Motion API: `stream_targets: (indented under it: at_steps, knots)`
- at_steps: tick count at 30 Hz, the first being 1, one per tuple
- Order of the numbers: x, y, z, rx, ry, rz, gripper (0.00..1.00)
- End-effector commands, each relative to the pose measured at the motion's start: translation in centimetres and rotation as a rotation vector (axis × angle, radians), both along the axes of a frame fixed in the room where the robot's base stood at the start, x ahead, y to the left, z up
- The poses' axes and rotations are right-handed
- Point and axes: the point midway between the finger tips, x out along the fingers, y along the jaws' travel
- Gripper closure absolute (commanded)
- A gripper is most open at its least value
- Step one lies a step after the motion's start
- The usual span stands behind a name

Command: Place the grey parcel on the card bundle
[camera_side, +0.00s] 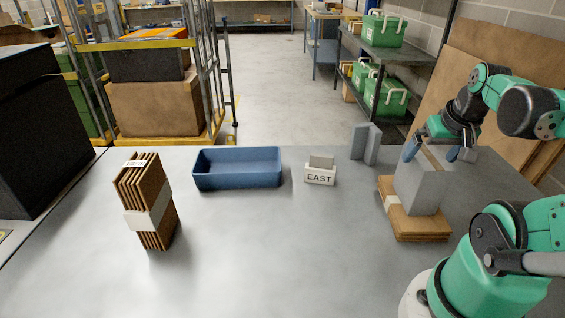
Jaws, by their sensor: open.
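The grey parcel (419,190) is an upright box with a brown strip across its top. It stands on a flat, brown card bundle (425,232) with a white band, at the right of the table. My gripper (431,153) is open at the parcel's top, with one finger at its left and one at its right. I cannot tell whether the fingers touch it. Another banded bundle of brown card (150,190) stands upright at the left of the table.
A blue tray (237,182) sits at the middle back of the grey table (290,250). A white "EAST" sign block (320,176) and a grey angled piece (364,145) stand right of it. A black box (40,130) is at the far left. The front middle is clear.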

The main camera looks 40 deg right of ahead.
Motion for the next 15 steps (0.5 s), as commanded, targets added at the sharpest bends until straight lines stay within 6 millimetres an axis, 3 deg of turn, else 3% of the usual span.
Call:
stream_targets:
  at_steps: [15]
  knots:
    - [-1.9, 1.8, 6.2, 0.000, 0.000, -0.001, 0.00]
